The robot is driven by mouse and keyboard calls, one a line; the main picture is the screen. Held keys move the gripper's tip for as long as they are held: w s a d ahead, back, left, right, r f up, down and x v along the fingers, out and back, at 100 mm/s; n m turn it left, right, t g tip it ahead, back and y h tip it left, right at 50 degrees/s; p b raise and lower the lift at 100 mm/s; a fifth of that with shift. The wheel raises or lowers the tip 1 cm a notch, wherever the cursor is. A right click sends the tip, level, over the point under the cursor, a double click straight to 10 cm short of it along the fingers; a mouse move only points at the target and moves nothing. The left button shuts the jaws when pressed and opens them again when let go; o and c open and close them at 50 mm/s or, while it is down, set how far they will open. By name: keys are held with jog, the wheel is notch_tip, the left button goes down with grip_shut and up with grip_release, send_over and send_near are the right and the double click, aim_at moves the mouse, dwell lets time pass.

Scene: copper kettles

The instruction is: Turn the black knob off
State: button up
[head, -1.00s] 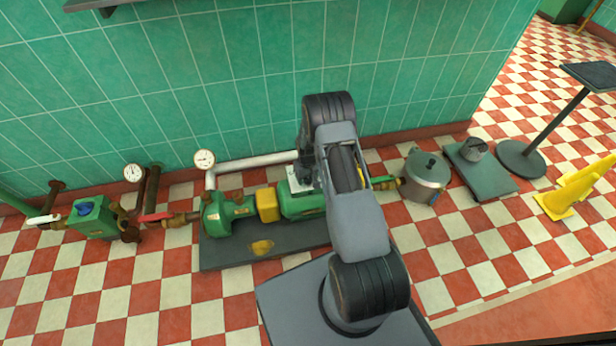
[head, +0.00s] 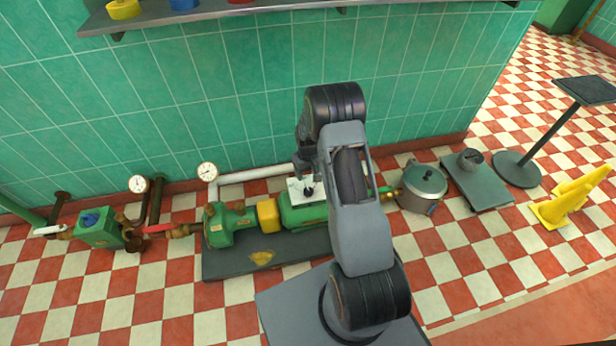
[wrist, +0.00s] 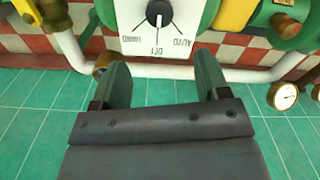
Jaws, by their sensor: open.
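The black knob (wrist: 158,12) sits on a white plate (wrist: 130,42) at the top of the wrist view, partly cut off by the frame edge. A white mark on it points down at the middle label, which seems to read OFF; labels like HAND and AUTO sit on either side. In the head view the knob (head: 308,190) shows on the white plate of the green pump (head: 300,214). My gripper (wrist: 160,78) is open and empty, its two fingers apart and clear of the knob. In the head view my gripper (head: 303,160) is just above the plate, partly hidden by my arm.
Pressure gauges (head: 207,171) and a white pipe (head: 250,180) stand by the pump against the green tiled wall. A shelf (head: 270,20) juts out above.

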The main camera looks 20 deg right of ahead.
jog(key=shift+r, duration=1.15)
jog(key=s+a+r+t+p, duration=0.15)
jog(key=r+p, duration=0.35)
jog(key=r, duration=0.6)
jog(key=s+a+r+p, duration=0.25)
jog(key=r+p, duration=0.25)
jog(key=r, duration=0.6)
jog(key=s+a+r+p, duration=0.2)
jog(key=r+p, duration=0.3)
jog(key=r, duration=0.7)
jog(key=s+a+r+t+p, duration=0.1)
jog(key=s+a+r+p, duration=0.1)
jog(key=s+r+p, duration=0.5)
jog(key=s+a+r+t+p, duration=0.1)
jog(key=s+r+p, duration=0.6)
jog(key=r, duration=0.9)
jog(key=shift+s+a+m, duration=0.4)
jog(key=shift+s+a, duration=0.5)
jog(key=shift+s, duration=0.55)
jog(key=shift+c, duration=0.3)
